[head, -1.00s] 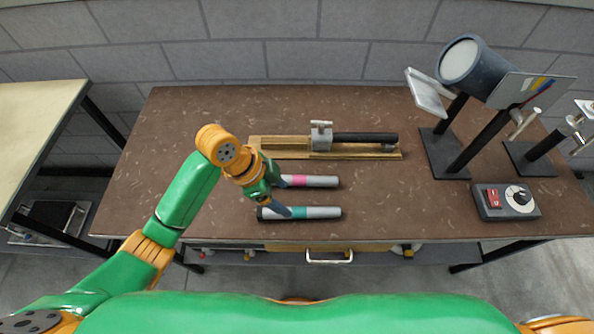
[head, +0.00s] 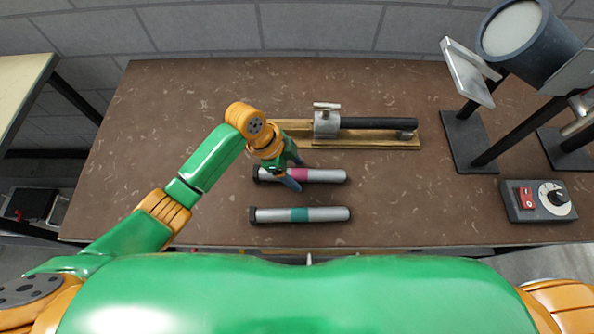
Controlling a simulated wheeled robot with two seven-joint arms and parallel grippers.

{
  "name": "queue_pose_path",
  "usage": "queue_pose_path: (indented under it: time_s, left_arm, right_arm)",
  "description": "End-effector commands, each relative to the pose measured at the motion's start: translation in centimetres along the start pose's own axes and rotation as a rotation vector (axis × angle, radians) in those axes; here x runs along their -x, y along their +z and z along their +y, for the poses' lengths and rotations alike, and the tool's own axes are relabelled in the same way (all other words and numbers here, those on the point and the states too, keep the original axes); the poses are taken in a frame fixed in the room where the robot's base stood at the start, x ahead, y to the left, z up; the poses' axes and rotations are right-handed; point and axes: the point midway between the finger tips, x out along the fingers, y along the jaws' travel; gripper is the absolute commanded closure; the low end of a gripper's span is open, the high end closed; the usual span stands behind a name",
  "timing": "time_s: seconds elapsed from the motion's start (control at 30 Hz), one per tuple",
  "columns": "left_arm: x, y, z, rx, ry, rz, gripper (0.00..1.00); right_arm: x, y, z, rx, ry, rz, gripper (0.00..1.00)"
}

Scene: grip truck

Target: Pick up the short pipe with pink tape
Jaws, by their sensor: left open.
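The short pipe with pink tape (head: 322,176) is a grey tube with a dark left end cap, lying on the brown table (head: 400,215). A similar grey pipe with teal tape (head: 325,214) lies nearer to me, parallel to it. My left gripper (head: 294,175) is open over the left part of the pink-taped pipe, with one finger on the far side and one on the near side. The finger partly hides the pipe, and I cannot tell whether either finger touches it. My right gripper is out of view.
A wooden rail with a clamp and dark rod (head: 378,123) lies behind the pipes. A lamp (head: 520,45) on stands is at the right, with a switch box (head: 538,200) in front. The table between pipes and box is clear.

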Motion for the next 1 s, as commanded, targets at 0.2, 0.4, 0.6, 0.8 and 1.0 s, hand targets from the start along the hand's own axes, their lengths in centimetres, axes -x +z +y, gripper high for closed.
queue_pose_path:
  time_s: [0.2, 0.4, 0.6, 0.8, 1.0]
  left_arm:
    - [0.0, 0.0, 0.0, 0.0, 0.0, 0.0, 0.71]
    - [0.1, 0.0, 0.0, 0.0, 0.0, 0.0, 1.0]
    - [0.1, 0.0, 0.0, 0.0, 0.0, 0.001, 1.0]
    - [1.2, -0.5, -0.1, -0.002, -0.003, 0.002, 1.0]
    - [6.2, -1.5, 2.2, -0.006, -0.004, 0.001, 1.0]
  right_arm:
    - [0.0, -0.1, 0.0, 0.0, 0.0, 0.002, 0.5]
    - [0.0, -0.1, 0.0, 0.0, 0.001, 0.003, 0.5]
    - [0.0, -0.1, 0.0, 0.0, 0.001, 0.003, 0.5]
    - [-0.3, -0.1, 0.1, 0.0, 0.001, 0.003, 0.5]
    - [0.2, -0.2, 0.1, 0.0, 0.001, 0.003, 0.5]
